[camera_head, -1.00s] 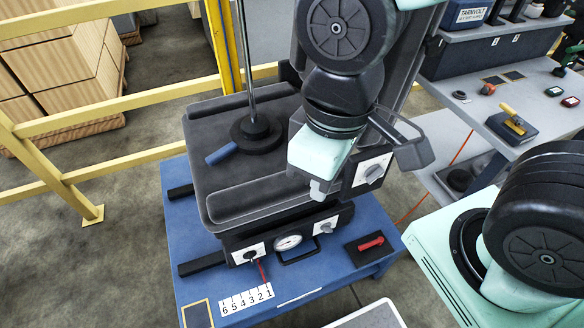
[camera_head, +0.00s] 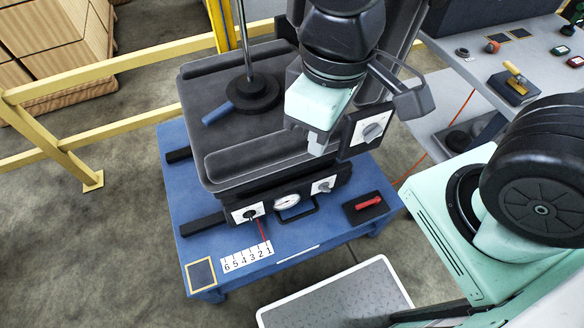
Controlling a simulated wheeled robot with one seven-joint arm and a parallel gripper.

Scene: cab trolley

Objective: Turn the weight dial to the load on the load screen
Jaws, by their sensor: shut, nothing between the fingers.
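A black seat-like unit (camera_head: 215,90) stands on a blue base. Its front panel carries a white plate with a grey knob (camera_head: 323,186), a round white gauge (camera_head: 287,202) and a dark knob on a white plate (camera_head: 248,213). A larger grey knob (camera_head: 372,131) sits on a white plate on the upright box at the right. I cannot tell which is the weight dial. No load screen is readable. My gripper (camera_head: 317,150), mint with pale fingers, is shut and empty, left of the larger knob and above the front knob. It appears apart from both.
A black grip arm (camera_head: 405,100) juts out right of my gripper. A grey tray (camera_head: 340,300) is at the bottom. Yellow rails (camera_head: 110,130) stand left.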

